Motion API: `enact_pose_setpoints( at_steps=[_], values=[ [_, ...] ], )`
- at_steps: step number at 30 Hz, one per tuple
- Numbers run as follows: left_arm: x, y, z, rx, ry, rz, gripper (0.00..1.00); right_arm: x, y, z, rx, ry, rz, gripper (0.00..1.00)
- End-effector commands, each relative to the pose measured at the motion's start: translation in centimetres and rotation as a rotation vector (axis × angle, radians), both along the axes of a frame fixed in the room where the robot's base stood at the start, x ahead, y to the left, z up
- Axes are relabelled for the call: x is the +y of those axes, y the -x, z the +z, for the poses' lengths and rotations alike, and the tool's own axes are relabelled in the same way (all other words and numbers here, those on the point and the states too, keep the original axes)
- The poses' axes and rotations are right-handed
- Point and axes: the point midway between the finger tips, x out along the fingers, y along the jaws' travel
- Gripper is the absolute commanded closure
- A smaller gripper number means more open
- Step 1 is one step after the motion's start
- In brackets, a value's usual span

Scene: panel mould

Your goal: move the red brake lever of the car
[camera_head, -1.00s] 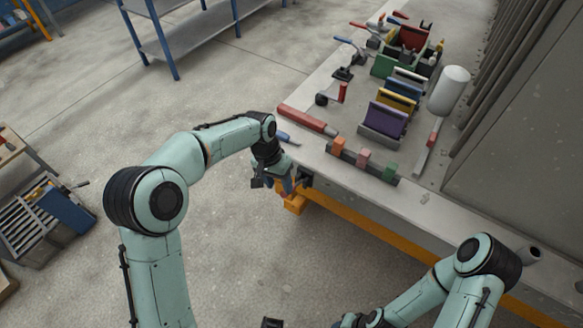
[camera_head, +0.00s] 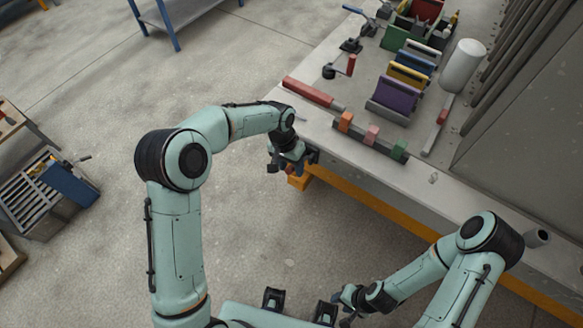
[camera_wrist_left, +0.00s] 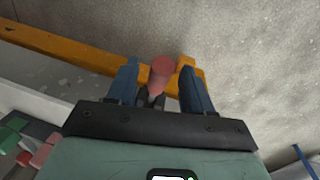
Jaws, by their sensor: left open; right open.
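A red round-ended lever (camera_wrist_left: 162,70) shows in the left wrist view, end-on, by the orange beam. It stands between the two blue fingers of my left gripper (camera_wrist_left: 158,78), which are apart with gaps on both sides. In the head view my left gripper (camera_head: 292,163) is at the bench's near left corner, and the lever is a small red spot (camera_head: 290,169), mostly hidden by the gripper. My right gripper (camera_head: 344,303) is low in the head view, away from the bench, open with nothing seen in it.
An orange beam (camera_head: 375,205) runs along the bench's lower edge. The grey bench top (camera_head: 480,205) carries a red-handled tool (camera_head: 308,92), coloured blocks (camera_head: 372,134), a purple holder (camera_head: 396,96) and a white cylinder (camera_head: 462,66).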

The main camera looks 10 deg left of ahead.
Motion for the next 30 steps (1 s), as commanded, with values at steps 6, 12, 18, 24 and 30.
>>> enact_pose_setpoints(
  at_steps=[6,12,18,24,30],
  values=[
    [-0.2,0.1,-1.3,0.0,0.0,0.0,0.49,0.0,0.0,0.0,0.0,0.0,0.0,0.57],
    [-0.2,0.1,-1.4,-0.001,0.0,0.0,0.49,0.0,0.0,0.0,0.0,0.0,0.0,0.57],
    [-0.2,0.1,-1.4,0.0,0.0,0.0,0.98,0.0,0.0,0.0,0.0,0.0,0.0,0.57],
    [-0.2,0.1,-1.4,-0.003,0.001,0.0,1.0,0.0,0.1,-0.2,0.001,0.0,0.0,0.57],
    [-0.1,0.1,-2.0,-0.038,0.013,0.001,1.0,0.0,0.9,-1.9,0.01,0.0,0.0,0.57]
  ],
)
